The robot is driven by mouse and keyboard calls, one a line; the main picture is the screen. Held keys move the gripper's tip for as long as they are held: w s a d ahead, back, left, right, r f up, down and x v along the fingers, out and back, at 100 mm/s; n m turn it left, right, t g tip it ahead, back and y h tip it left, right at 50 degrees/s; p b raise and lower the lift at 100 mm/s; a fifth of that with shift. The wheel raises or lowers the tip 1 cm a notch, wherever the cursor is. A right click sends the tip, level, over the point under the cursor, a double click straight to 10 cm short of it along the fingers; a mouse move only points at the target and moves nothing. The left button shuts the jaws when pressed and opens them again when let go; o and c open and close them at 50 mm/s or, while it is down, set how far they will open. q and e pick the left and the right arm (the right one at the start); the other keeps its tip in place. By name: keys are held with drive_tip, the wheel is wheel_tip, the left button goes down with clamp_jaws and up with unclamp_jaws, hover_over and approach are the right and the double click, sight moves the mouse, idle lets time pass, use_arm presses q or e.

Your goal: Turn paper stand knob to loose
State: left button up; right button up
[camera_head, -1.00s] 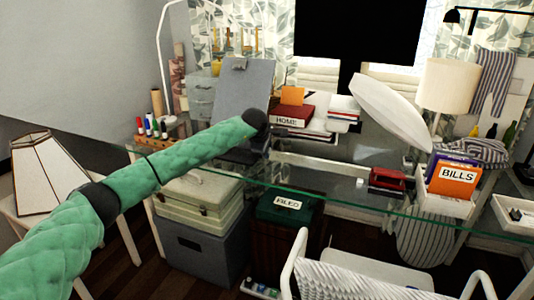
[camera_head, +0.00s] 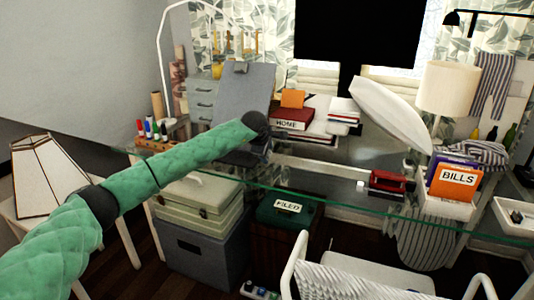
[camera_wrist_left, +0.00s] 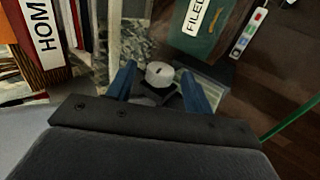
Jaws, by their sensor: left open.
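The paper stand (camera_head: 245,92) is a grey tilted board on the glass desk, left of the middle in the head view. A round pale knob (camera_wrist_left: 160,74) with a dark slot or mark shows in the left wrist view. My left gripper (camera_wrist_left: 160,80) is open, its two blue fingers on either side of the knob. I cannot tell whether they touch it. In the head view my green left arm reaches to the stand's lower right, and its wrist hides the knob and fingers. My right gripper is not in view.
A red HOME binder (camera_head: 292,118) and stacked papers lie right of the stand. Marker pens in a wooden holder (camera_head: 155,143) stand left. Below the glass desk edge (camera_head: 330,203) are a green FILED box (camera_head: 287,212) and storage boxes. A white chair (camera_head: 350,275) stands in front.

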use_arm(q)
drive_tip(key=v, duration=0.7)
drive_tip(key=shift+s+r, duration=0.15)
drive_tip(key=shift+r, duration=0.1)
drive_tip(key=shift+r, duration=0.1)
